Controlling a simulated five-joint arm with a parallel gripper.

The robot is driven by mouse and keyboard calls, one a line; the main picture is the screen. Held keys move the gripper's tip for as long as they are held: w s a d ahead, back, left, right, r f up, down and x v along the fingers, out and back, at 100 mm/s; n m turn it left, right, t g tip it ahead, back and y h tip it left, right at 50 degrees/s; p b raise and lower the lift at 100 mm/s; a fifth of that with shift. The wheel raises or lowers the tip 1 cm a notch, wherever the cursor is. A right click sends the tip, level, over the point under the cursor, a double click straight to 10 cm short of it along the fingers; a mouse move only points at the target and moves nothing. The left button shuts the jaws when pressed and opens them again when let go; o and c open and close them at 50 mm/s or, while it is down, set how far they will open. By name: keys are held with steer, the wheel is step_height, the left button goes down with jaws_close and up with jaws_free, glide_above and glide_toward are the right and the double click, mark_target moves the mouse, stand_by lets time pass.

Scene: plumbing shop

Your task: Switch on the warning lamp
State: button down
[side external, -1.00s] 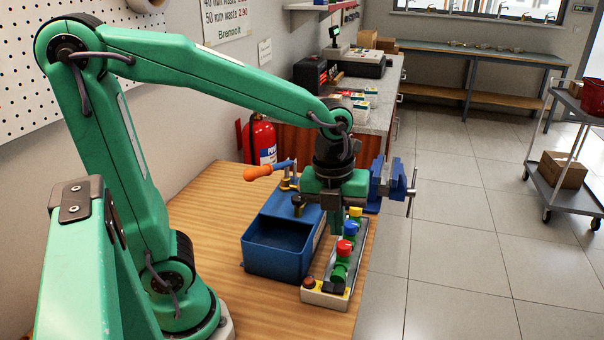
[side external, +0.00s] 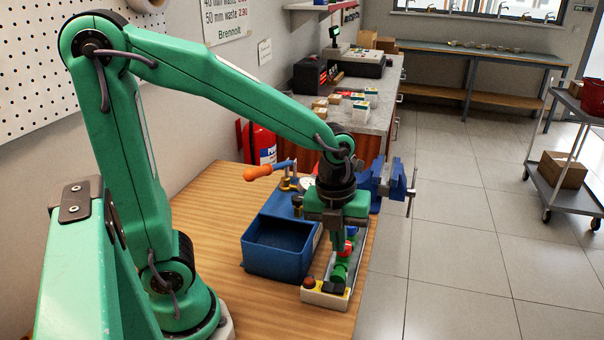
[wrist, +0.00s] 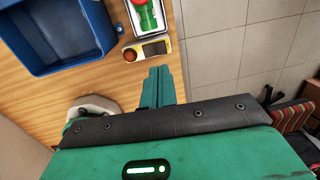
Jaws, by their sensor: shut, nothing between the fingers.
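A narrow pale box (side external: 322,299) lies along the right edge of the wooden bench. The dome also shows in the wrist view (wrist: 130,55), at the left end of the yellow-edged box end. My gripper (side external: 338,248) is shut and empty, pointing down over the row of coloured fittings, behind the dome and black part. It hides part of the row. In the wrist view its fingers (wrist: 161,84) appear beside the box end.
A blue open bin (side external: 278,268) is close on the left. A blue vise (side external: 392,182) is behind, and an orange-handled tool (side external: 263,172) stands behind the bin. Bench in front is clear.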

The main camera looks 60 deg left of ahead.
mark_target(342, 287)
steer(key=shift+w+d+f, duration=0.15)
steer(key=shift+f, duration=1.55)
steer(key=shift+w+d+f, duration=0.1)
steer(key=shift+d+f, duration=0.05)
steer(key=shift+f, duration=1.5)
steer(key=shift+w+d+f, duration=0.15)
steer(key=shift+f, duration=1.55)
steer(key=shift+f, duration=0.2)
steer(key=shift+a+r, duration=0.1)
steer(key=shift+s+a+r, duration=0.2)
steer(key=shift+s+a, duration=0.2)
steer(key=shift+s, duration=0.05)
steer(key=shift+r, duration=0.15)
step_height(342, 287, up, 14)
steer(key=w+d, duration=0.1)
steer(key=shift+f, duration=0.2)
